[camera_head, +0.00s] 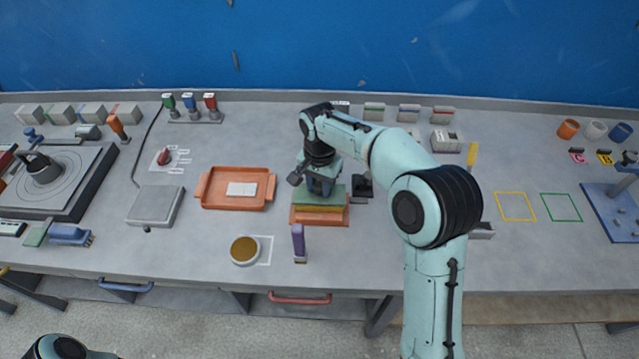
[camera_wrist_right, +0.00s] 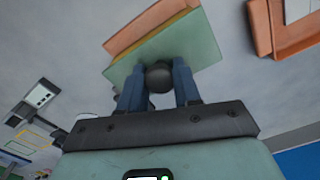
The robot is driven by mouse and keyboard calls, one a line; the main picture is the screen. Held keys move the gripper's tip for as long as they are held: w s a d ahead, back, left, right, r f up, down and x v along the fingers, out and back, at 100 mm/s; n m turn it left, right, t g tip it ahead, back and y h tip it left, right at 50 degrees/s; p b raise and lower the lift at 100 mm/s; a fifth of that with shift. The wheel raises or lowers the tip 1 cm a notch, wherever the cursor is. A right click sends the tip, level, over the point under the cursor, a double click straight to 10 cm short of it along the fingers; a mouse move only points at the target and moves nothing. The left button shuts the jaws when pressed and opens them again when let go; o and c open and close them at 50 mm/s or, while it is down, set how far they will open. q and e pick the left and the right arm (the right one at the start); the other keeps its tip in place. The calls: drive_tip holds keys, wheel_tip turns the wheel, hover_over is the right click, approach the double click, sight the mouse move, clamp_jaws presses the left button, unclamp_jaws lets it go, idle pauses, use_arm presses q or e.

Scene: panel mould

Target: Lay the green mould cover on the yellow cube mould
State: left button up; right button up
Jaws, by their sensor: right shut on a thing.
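The green mould cover (camera_head: 309,197) is a flat plate with a dark round knob (camera_wrist_right: 158,78). My right gripper (camera_head: 320,184) is above it, with its two blue fingers shut on the knob; the cover also shows in the right wrist view (camera_wrist_right: 200,42). The yellow cube mould (camera_head: 322,208) is directly under the cover, mostly hidden, with only a yellow strip showing. The cover looks roughly lined up with it; I cannot tell whether they touch. An orange base (camera_head: 320,221) lies under the mould. My left gripper is out of view.
An orange tray (camera_head: 207,195) with white pieces is to the left. A purple-handled tool (camera_head: 298,243) and a round pan (camera_head: 245,251) are in front. A grey scale-like plate (camera_head: 155,205) is farther left. Yellow (camera_head: 515,220) and green outlines on the right are empty.

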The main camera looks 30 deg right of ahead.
sight(320, 186)
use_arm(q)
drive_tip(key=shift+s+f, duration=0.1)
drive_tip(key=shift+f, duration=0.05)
use_arm(e)
drive_tip(key=shift+f, duration=0.35)
drive_tip(key=o, duration=1.1)
drive_tip(key=shift+c, duration=0.2)
drive_tip(key=shift+r, duration=0.1)
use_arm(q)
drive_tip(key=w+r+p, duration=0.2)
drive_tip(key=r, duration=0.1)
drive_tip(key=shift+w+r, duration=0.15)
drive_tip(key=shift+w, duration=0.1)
use_arm(e)
wheel_tip(320, 186, up, 13)
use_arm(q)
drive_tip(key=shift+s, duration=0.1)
